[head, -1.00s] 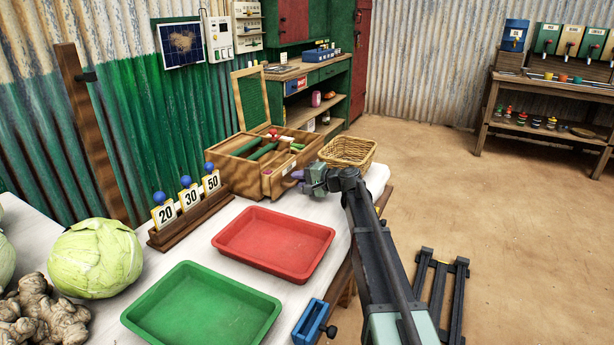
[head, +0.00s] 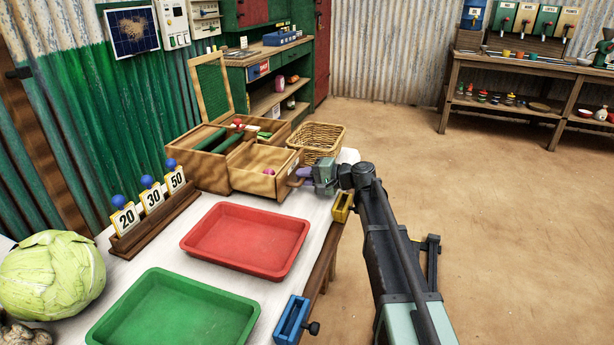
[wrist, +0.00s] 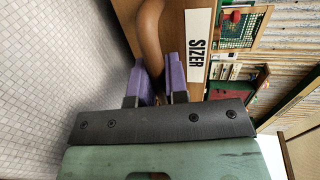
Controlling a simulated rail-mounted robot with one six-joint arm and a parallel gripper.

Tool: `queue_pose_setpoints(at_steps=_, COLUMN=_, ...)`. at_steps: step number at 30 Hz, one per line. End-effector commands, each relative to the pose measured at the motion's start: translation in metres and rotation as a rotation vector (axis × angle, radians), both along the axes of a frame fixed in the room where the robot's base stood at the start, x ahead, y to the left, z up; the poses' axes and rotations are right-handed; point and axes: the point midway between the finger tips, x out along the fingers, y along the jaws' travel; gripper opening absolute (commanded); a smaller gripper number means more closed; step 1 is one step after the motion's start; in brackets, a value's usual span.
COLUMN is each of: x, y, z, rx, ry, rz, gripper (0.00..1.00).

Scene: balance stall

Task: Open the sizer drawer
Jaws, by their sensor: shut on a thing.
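The sizer drawer (head: 262,181) is a wooden drawer pulled out from the front of a wooden box (head: 207,172) on the white table. A small reddish-purple thing (head: 268,171) lies inside it. My gripper (head: 297,180), with purple fingers, is at the drawer's front. In the wrist view my gripper (wrist: 159,85) is shut on the curved wooden handle (wrist: 151,35), beside the label reading SIZER (wrist: 198,45). The far part of the handle runs out of the wrist view.
A wicker basket (head: 316,138) stands behind the drawer. A red tray (head: 190,243) and a green tray (head: 130,312) lie in front, beside the number rack (head: 155,220). A yellow clamp-like block (head: 342,207) and a blue one (head: 291,320) sit at the table edge.

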Motion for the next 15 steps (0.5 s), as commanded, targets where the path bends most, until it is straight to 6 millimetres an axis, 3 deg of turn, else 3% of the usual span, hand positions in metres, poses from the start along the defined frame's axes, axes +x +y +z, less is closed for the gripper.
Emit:
queue_pose_setpoints(at_steps=2, x=-0.0001, y=0.0, z=0.0, rx=0.0, ry=0.0, rz=0.0, gripper=0.0)
queue_pose_setpoints(at_steps=3, x=-0.0001, y=0.0, z=0.0, rx=0.0, ry=0.0, rz=0.0, gripper=0.16)
queue_pose_setpoints(at_steps=8, x=0.0, y=-0.0001, z=0.0, rx=0.0, ry=0.0, rz=0.0, gripper=0.39)
queue_pose_setpoints(at_steps=15, x=-0.0001, y=-0.0005, z=0.0002, rx=0.0, ry=0.0, rz=0.0, gripper=0.39)
